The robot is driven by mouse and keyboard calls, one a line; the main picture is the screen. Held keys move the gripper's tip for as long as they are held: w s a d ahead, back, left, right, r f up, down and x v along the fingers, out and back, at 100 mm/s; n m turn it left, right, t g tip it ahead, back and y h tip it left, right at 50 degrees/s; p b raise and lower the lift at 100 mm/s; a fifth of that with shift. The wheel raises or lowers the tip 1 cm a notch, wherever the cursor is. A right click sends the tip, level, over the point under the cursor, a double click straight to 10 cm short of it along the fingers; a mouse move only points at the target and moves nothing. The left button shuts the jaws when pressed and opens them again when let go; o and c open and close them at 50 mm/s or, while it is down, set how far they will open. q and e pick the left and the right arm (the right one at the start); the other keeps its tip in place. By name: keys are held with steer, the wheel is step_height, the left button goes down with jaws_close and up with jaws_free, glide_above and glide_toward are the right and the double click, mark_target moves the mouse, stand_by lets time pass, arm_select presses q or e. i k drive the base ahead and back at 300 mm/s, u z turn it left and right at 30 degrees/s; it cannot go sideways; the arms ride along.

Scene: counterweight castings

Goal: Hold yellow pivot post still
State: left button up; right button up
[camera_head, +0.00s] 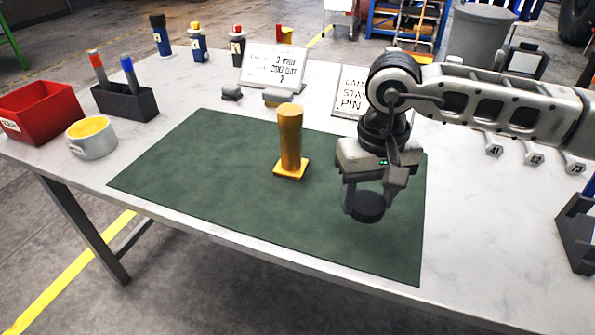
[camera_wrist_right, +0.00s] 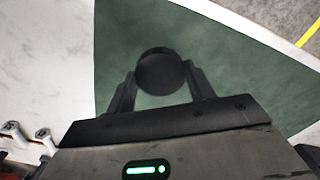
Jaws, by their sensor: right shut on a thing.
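The yellow pivot post (camera_head: 290,138) stands upright on its square base on the green mat (camera_head: 190,160), near the mat's middle. My right gripper (camera_head: 367,190) is above the right part of the mat, to the right of the post and apart from it. It is shut on a dark round casting (camera_head: 367,207). In the right wrist view the dark casting (camera_wrist_right: 160,72) sits between the two fingers of my right gripper (camera_wrist_right: 160,85), over the mat (camera_wrist_right: 230,65). The post does not show in that view. My left gripper is not in view.
A red bin (camera_head: 42,112), a white cup with yellow contents (camera_head: 91,140) and a dark holder with two markers (camera_head: 125,102) stand at the left. Two signs (camera_head: 273,68) (camera_head: 350,88) stand behind the mat. Labelled grey pieces (camera_head: 535,158) lie at the right. The mat's left part is clear.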

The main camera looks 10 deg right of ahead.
mark_target(291, 165)
steer(key=k, duration=0.2)
steer(key=u, duration=2)
steer(key=k, duration=1.15)
steer(key=z, duration=1.6)
steer(key=i, duration=0.5)
steer(key=u, duration=0.05)
